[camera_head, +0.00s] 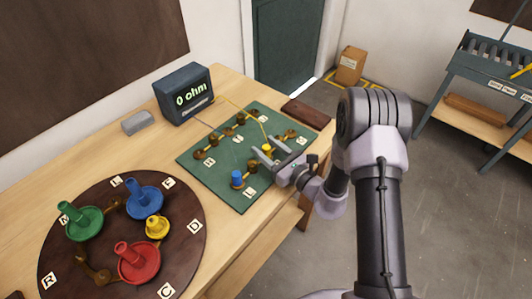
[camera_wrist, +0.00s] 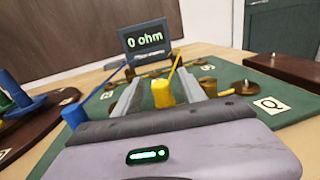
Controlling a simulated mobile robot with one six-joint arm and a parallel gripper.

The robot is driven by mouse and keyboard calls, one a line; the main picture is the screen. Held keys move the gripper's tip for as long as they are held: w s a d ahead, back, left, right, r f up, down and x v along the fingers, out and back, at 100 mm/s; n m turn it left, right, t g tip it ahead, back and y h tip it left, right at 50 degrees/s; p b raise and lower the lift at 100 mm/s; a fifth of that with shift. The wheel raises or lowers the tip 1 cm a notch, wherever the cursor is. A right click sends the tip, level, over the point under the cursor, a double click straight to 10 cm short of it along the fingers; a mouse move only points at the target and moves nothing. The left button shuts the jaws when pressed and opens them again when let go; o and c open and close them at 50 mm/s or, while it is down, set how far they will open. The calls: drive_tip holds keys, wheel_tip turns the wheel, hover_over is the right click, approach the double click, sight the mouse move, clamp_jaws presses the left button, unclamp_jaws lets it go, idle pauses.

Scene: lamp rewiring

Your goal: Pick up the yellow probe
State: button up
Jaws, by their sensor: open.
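The yellow probe (camera_head: 267,149) stands on the green board (camera_head: 222,173), with a thin yellow wire running from it to the meter. In the wrist view the yellow probe (camera_wrist: 162,94) appears between the two fingers of my gripper (camera_wrist: 158,75). My gripper (camera_head: 263,145) is open and low over the board, with a finger on each side of the probe. I cannot tell whether either finger touches it. The probe's lower end is partly hidden in both views.
The blue probe (camera_head: 237,178) stands on the board's near part. The meter (camera_head: 184,93) reads "0 ohm" behind the board. Brass terminals sit around the board. A dark round board (camera_head: 62,254) with coloured pieces lies at left, and a dark red block (camera_head: 306,113) at the far right.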

drive_tip(key=shift+w+a, duration=0.1)
drive_tip(key=shift+w, duration=0.1)
clamp_jaws()
drive_tip(key=shift+r, duration=0.2)
